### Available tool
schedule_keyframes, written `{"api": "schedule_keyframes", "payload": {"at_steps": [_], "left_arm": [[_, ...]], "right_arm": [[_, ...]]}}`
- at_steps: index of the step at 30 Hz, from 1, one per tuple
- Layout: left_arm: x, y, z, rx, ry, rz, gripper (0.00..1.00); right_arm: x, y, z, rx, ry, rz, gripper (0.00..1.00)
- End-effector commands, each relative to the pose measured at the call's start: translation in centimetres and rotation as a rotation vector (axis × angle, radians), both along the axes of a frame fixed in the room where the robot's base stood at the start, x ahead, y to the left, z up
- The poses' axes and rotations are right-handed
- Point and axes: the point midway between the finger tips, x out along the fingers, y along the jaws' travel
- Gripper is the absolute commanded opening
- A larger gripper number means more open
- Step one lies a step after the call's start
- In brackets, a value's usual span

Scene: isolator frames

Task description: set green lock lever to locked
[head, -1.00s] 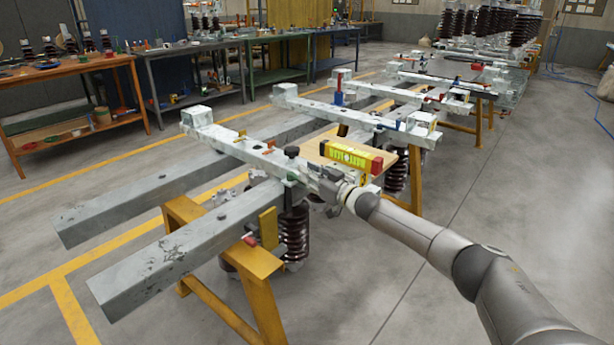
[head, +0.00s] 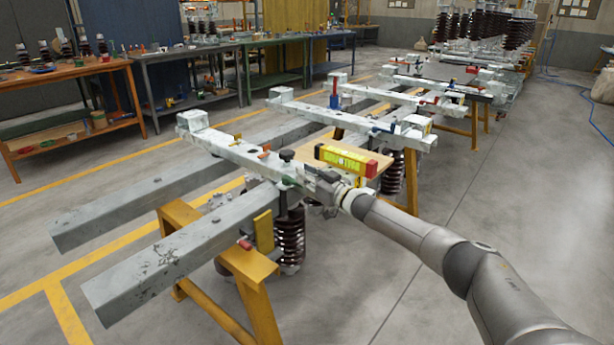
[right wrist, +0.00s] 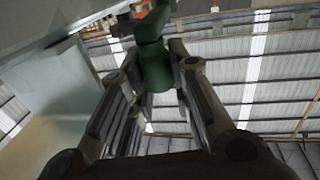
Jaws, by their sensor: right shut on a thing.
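The green lock lever (right wrist: 155,68) shows in the right wrist view as a dark green rounded post, with an orange and green part above it. My right gripper (right wrist: 150,85) has its fingers on both sides of the post and is shut on it. In the head view my right gripper (head: 318,182) is at the near end of the pale crossbeam (head: 235,150). There the gripper hides most of the lever, and its lock position cannot be told. My left gripper is not in view.
A yellow trestle (head: 245,270) and a dark ribbed insulator (head: 290,235) stand below. Similar crossbeams are farther back.

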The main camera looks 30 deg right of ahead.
Motion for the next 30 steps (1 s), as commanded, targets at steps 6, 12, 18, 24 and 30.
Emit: {"api": "schedule_keyframes", "payload": {"at_steps": [6, 12, 18, 24, 30], "left_arm": [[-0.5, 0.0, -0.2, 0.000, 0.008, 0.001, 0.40], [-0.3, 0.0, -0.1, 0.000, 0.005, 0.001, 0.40], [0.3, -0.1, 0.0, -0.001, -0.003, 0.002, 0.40], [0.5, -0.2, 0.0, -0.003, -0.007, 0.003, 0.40], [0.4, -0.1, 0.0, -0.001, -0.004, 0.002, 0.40]], "right_arm": [[0.1, -0.3, 0.6, 0.000, -0.007, -0.006, 0.26], [0.1, -0.3, 0.3, -0.001, -0.003, -0.005, 0.42], [0.0, -0.3, 0.1, -0.002, 0.001, -0.007, 0.42], [-0.4, -0.6, -0.2, -0.002, 0.004, -0.009, 0.42], [-1.8, -0.8, -0.1, 0.001, 0.002, -0.008, 0.42]]}}
